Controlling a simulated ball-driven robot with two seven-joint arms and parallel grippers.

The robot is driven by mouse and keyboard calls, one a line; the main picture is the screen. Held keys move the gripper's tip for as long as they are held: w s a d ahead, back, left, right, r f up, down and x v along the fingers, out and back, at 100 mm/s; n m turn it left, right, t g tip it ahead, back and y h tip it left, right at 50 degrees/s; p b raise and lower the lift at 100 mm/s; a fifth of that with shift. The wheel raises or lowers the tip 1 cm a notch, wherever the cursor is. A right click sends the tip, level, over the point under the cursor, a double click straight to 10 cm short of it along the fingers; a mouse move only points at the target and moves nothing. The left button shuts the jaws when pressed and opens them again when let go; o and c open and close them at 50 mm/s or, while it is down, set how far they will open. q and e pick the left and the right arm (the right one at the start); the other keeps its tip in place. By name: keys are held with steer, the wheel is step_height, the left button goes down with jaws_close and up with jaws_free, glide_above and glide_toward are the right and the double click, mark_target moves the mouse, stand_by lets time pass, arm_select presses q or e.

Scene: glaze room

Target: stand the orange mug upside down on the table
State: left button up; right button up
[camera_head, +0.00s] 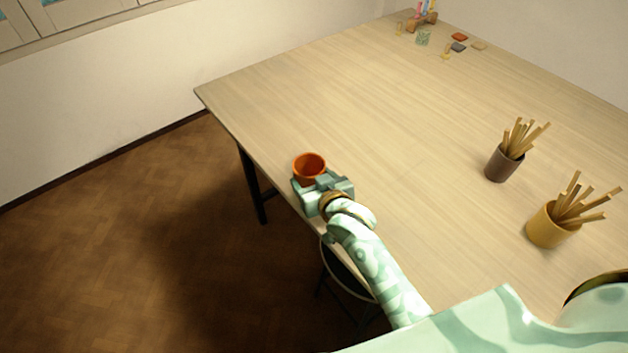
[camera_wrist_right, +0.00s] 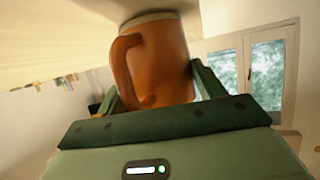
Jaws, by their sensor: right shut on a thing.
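The orange mug (camera_head: 309,164) is near the table's left edge in the head view, with its open mouth facing up. My right gripper (camera_head: 308,179) is shut on it from the near side. In the right wrist view, which shows the room upside down, the mug (camera_wrist_right: 163,62) is between the two fingers. Its handle is on the picture's left, and its pale end is toward the table (camera_wrist_right: 45,40). I cannot tell whether the mug touches the table (camera_head: 370,120). My left gripper is not in view.
A brown pot (camera_head: 502,164) and a yellow pot (camera_head: 548,230), both holding wooden sticks, stand at the right. Small items, including a green patterned piece (camera_head: 423,38), are at the far end. The table's middle is clear. A stool (camera_head: 345,280) is below the near edge.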

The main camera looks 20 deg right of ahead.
steer(key=o, duration=1.3)
steer(key=shift+f, duration=0.15)
steer(key=shift+c, duration=0.2)
steer(key=shift+s+r, duration=0.15)
steer(key=shift+r, duration=0.1)
steer(key=p+v, duration=0.2)
steer(key=v, duration=0.9)
steer(key=shift+s, duration=0.35)
